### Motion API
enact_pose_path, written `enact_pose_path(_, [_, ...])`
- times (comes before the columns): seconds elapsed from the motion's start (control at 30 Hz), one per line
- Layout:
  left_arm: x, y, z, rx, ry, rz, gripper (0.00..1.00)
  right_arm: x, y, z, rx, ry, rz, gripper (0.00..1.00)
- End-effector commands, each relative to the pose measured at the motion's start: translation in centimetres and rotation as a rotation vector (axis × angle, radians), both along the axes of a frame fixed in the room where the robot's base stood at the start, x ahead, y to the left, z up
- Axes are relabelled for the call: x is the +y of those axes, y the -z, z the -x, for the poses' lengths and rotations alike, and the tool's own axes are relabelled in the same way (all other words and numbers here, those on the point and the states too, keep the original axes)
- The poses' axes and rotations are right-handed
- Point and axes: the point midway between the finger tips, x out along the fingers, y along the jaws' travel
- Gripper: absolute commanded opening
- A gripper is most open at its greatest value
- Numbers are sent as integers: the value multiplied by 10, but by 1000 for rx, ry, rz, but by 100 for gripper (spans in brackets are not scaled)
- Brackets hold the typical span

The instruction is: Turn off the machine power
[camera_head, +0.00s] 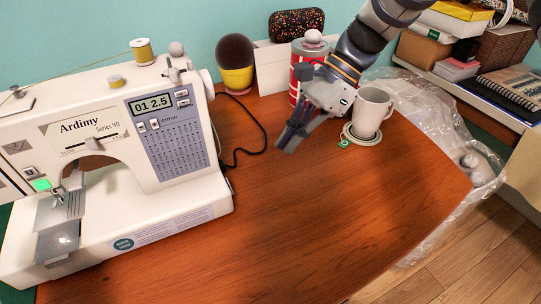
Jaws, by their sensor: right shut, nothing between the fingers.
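A white Ardimy sewing machine (118,135) stands on the left of the wooden table. I cannot make out a power switch; the machine's right side is mostly turned away. A black cable (262,140) runs over the table behind the machine. My right gripper (288,140) is shut and empty, pointing down over the table to the right of the machine and apart from it. My left gripper is not in view.
A white mug (371,110) stands on a coaster (361,135) just right of my right gripper. A red can (306,60) and a pincushion-like dome (236,62) stand at the back. The table's middle and front (310,220) are clear.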

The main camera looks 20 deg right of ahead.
Motion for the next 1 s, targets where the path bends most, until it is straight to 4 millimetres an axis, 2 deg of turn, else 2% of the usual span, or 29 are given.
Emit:
enact_pose_path(0.1, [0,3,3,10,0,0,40,15,24,2,10,-2,0,0])
enact_pose_path(0.37, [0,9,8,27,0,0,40,48,70,3,8,-2,1,0])
enact_pose_path(0.6, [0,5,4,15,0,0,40,81,72,3,-1,-2,2,0])
enact_pose_path(1.0, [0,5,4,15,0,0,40,88,74,4,1,1,0,0])
